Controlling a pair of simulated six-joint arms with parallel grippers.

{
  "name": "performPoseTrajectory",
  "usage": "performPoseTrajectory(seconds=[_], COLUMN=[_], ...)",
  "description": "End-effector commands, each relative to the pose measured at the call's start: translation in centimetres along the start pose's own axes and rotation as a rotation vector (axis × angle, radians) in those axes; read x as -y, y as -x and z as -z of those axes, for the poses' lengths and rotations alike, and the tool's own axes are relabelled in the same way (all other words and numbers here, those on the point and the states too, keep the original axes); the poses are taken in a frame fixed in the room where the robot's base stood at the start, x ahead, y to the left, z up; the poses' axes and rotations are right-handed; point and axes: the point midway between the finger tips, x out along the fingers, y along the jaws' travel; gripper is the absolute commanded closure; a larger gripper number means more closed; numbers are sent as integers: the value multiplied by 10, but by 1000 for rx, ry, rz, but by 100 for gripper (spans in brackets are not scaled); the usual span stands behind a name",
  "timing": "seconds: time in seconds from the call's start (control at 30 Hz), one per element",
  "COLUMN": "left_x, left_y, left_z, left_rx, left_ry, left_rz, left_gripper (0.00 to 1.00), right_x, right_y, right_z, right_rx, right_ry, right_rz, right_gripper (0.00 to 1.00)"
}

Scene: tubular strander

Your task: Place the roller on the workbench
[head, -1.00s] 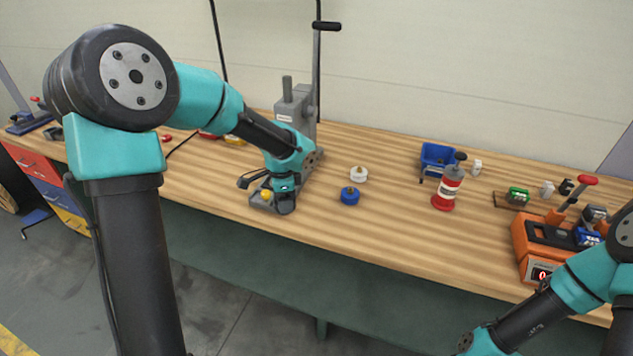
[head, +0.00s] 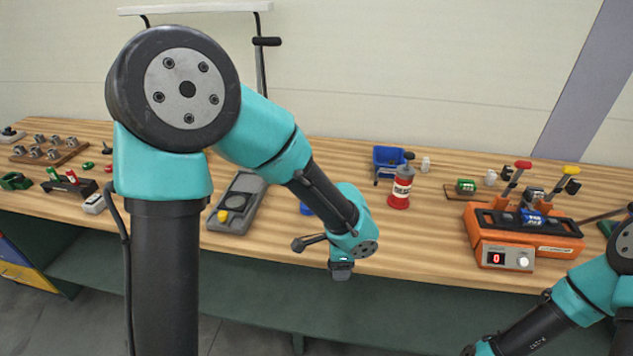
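My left gripper (head: 341,269) hangs at the end of my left arm, in front of the bench's front edge in the picture. Its fingers point down or away and cannot be made out, nor can anything held in them. A blue round piece (head: 305,209), possibly a roller, stands on the wooden workbench (head: 430,238) and is mostly hidden behind my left forearm. No white roller-like piece shows now. My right arm enters at the lower right, and its gripper is out of frame.
A grey press base (head: 237,203) with a yellow part stands left of my forearm. Bare bench lies between bottle and front edge.

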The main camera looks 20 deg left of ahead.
Motion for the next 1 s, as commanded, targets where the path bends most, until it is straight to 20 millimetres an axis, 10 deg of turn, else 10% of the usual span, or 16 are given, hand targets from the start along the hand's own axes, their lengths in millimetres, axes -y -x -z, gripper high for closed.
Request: performPoseTrajectory(seconds=[0.43, 1.0], left_x=[11, 118], left_y=[-1, -11], left_z=[1, 14], left_rx=[-1, -2], left_ry=[4, 5], left_rz=[1, 1], left_gripper=[78, 78], right_x=[0, 0], right_y=[0, 0], right_z=[0, 0], right_rx=[0, 0], right_ry=[0, 0], right_rz=[0, 0], right_gripper=[57, 57])
